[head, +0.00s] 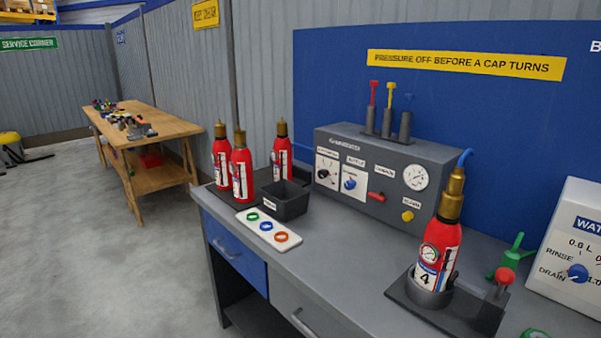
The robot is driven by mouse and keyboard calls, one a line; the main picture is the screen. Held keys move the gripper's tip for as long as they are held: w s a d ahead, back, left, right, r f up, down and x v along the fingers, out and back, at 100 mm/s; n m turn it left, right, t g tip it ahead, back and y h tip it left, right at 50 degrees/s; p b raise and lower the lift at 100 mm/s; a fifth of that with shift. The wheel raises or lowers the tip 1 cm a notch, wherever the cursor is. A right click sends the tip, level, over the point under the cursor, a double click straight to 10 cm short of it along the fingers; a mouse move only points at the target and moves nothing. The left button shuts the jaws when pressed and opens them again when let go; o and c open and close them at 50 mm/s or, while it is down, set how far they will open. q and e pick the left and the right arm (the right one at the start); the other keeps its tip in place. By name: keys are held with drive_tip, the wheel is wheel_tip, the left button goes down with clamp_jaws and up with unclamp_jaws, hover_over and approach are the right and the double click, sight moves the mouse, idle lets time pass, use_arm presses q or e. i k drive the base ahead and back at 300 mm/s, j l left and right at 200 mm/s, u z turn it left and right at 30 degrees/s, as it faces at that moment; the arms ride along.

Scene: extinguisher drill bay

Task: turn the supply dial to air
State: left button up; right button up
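The grey control console (398,152) stands on the workbench against the blue back panel. A blue dial (349,184) sits on a white plate on its front, under a small label that seems to read SUPPLY. The plate's position marks are too small to read, so I cannot tell where the dial points. A black dial (323,174) sits on another white plate just left of it. Neither of my grippers is in view.
A red fire extinguisher (441,245) stands in a holder at the bench's front right. Several red extinguishers (241,170), a dark bin (290,205) and a white tray of coloured rings (280,245) are left of the console. A white water unit (572,235) stands at right.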

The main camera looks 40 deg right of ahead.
sight(349, 185)
drive_tip(key=i+z, duration=0.15)
drive_tip(key=i, duration=0.3)
drive_tip(key=i+j+z, duration=0.15)
drive_tip(key=i, duration=0.35)
drive_tip(key=i+j+z, duration=0.15)
drive_tip(key=i, duration=0.3)
